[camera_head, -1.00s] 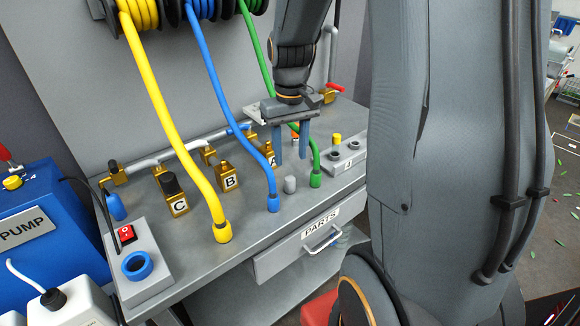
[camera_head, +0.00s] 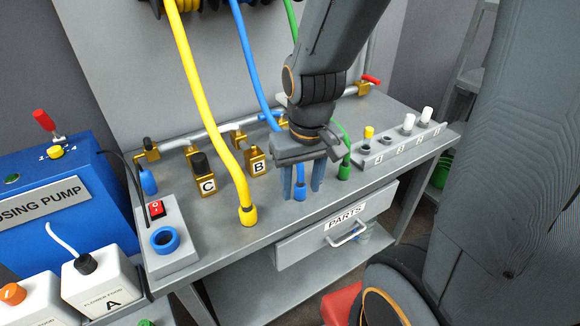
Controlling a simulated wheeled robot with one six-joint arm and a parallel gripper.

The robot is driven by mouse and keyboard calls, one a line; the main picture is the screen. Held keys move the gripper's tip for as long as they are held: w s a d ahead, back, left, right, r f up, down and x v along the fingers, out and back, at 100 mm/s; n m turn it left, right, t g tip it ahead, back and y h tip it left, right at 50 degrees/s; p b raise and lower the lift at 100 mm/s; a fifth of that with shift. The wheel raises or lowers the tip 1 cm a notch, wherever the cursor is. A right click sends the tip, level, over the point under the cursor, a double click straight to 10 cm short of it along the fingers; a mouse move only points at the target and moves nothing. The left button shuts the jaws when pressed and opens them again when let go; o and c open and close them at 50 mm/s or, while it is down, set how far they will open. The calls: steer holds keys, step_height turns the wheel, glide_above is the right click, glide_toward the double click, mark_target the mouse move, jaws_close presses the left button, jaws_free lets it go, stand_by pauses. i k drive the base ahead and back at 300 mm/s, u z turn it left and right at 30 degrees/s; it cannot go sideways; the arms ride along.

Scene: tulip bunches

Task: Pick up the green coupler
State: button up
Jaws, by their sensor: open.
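The green coupler (camera_head: 344,172) is on the end of the green hose (camera_head: 339,134) and stands on the grey bench, left of the parts rail. My gripper (camera_head: 302,190) points down over the bench, open, to the left of the green coupler and apart from it. The blue coupler (camera_head: 300,194) on the blue hose shows between its two blue fingers; I cannot tell whether it is really between them or behind. The gripper body hides part of the blue hose and the valve behind it.
The yellow coupler (camera_head: 248,216) stands farther left. A rail (camera_head: 402,149) with plugs lies right of the green coupler. Brass valves B (camera_head: 257,162) and C (camera_head: 204,178) stand behind. A PARTS drawer (camera_head: 345,217) is below the front edge. Bare bench lies between yellow and blue couplers.

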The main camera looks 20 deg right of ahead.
mark_target(344, 169)
steer(key=k, duration=0.5)
steer(key=z, duration=1.95)
steer(key=i, duration=1.05)
steer(key=u, duration=2.3)
